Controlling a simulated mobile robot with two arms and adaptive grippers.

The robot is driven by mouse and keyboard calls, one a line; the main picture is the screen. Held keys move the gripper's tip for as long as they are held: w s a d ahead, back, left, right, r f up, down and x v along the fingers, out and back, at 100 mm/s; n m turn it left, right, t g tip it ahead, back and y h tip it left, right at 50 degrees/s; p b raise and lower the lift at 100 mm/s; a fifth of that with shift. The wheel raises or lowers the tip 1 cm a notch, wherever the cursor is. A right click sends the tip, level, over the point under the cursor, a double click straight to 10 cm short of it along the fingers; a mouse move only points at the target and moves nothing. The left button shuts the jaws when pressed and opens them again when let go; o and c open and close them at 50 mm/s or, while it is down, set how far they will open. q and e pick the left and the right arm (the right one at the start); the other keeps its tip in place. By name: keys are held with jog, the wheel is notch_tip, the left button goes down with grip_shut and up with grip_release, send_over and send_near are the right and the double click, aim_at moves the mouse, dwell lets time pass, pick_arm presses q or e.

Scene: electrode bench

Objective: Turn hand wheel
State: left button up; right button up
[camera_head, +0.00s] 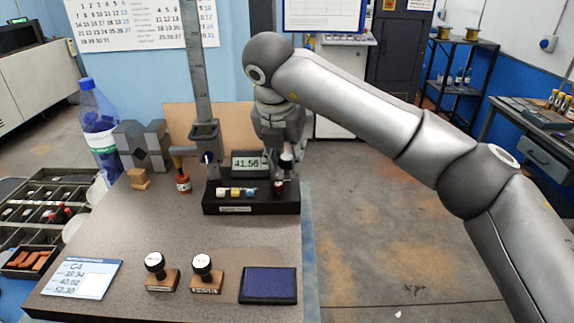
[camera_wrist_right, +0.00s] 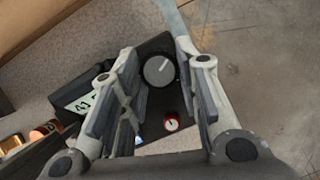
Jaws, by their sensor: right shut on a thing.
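The hand wheel (camera_wrist_right: 160,71) is a round grey knob with a white line, on the black base (camera_head: 250,207) of an upright height gauge. In the right wrist view it sits between the fingertips of my right gripper (camera_wrist_right: 157,60), which is shut on it. In the head view this gripper (camera_head: 286,150) reaches down at the right end of the base and largely hides the wheel. The gauge display (camera_head: 249,163) reads about 41.56. My left gripper is not in view.
Two stamps (camera_head: 207,273), a blue ink pad (camera_head: 268,285) and a number card (camera_head: 82,278) lie in front. The tabletop between is clear.

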jog(key=shift+a+m+h+b, duration=0.1)
jog(key=shift+m+h+b, duration=0.4)
jog(key=shift+m, duration=0.6)
jog(key=shift+r, duration=0.1)
jog(key=o, duration=1)
jog(key=v, duration=0.8)
jog(key=shift+w, duration=0.2)
